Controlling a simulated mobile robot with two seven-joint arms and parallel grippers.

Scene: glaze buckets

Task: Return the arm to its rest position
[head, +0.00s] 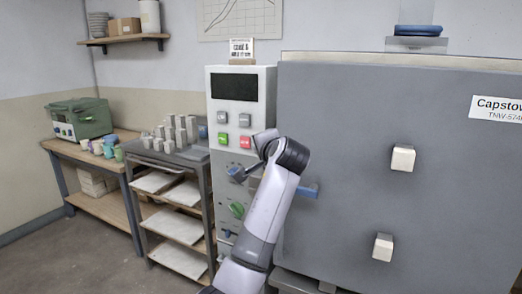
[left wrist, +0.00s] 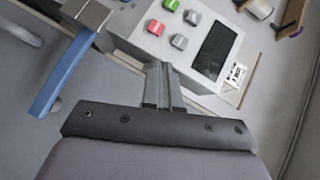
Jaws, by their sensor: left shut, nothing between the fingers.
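My left arm (head: 265,215) reaches up from the bottom of the head view, in front of the control panel (head: 241,85). Its gripper (head: 262,140) is at the panel's lower button row and partly covers it. In the left wrist view the gripper fingers (left wrist: 162,82) are together and empty, pointing toward the panel, whose green, red and grey buttons show beyond them. I cannot tell whether the fingertips touch the panel. My right gripper is in neither view.
The large grey kiln door (head: 345,130) stands right of my arm. Its blue handle (head: 309,190) is close beside my forearm and also shows in the left wrist view (left wrist: 62,75). A shelf cart (head: 174,226) and a wooden bench (head: 100,149) stand left. The floor at lower left is clear.

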